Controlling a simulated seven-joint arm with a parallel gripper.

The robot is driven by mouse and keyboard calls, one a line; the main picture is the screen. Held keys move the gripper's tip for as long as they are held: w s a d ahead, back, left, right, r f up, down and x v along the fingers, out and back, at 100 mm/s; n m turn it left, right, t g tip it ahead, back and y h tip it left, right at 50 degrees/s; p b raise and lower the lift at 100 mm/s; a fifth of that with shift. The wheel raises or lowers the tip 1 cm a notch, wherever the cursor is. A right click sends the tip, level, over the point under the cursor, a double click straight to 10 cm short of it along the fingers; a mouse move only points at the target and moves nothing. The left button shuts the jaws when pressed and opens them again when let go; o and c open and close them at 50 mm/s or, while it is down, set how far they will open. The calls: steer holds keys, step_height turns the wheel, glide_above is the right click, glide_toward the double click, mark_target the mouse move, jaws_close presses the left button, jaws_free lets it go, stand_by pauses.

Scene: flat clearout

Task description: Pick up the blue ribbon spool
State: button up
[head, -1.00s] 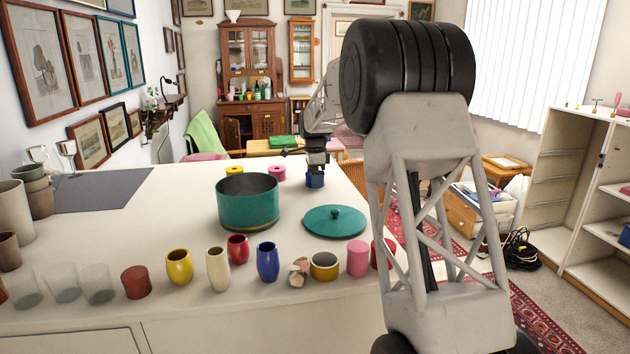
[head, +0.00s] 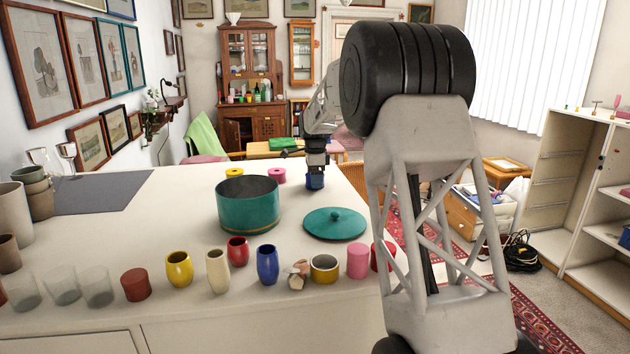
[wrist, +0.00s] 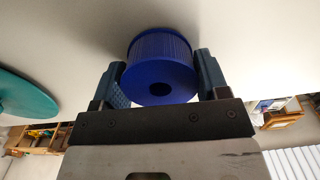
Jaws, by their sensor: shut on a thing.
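The blue ribbon spool (head: 315,181) is at the far right part of the white counter, below my gripper (head: 315,173). In the wrist view the spool (wrist: 161,62) is a ribbed blue cylinder with a dark centre hole in its facing end. My gripper (wrist: 160,85) has one finger on each side of it and is shut on it. The spool is at or very close to the counter surface; I cannot tell whether there is a gap under it.
A pink spool (head: 277,176) and a yellow spool (head: 234,173) lie to the left. A teal pot (head: 248,207) and its teal lid (head: 334,223) stand nearer. Several cups, including a blue one (head: 267,265), line the front edge. The counter between pot and grey mat (head: 100,190) is clear.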

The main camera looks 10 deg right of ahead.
step_height(320, 180, up, 3)
steer(key=shift+r, duration=0.15)
steer(key=s, duration=0.5)
steer(key=s+r, duration=0.1)
steer(key=s, duration=1)
steer(key=shift+a+r, duration=0.15)
steer(key=shift+a, duration=0.05)
stand_by(0.5)
steer(key=w+a+r+n, duration=0.1)
steer(key=a+r, duration=0.3)
steer(key=a, duration=0.3)
steer(key=w+a+r, duration=0.1)
steer(key=a+r, duration=0.3)
steer(key=a, duration=0.2)
steer(key=s+a+f, duration=0.2)
steer(key=s+a, duration=0.2)
steer(key=a, duration=0.5)
steer(key=shift+s+a+f, duration=0.15)
steer(key=shift+s+a, duration=0.05)
steer(key=shift+s, duration=0.2)
steer(key=shift+f, duration=3.15)
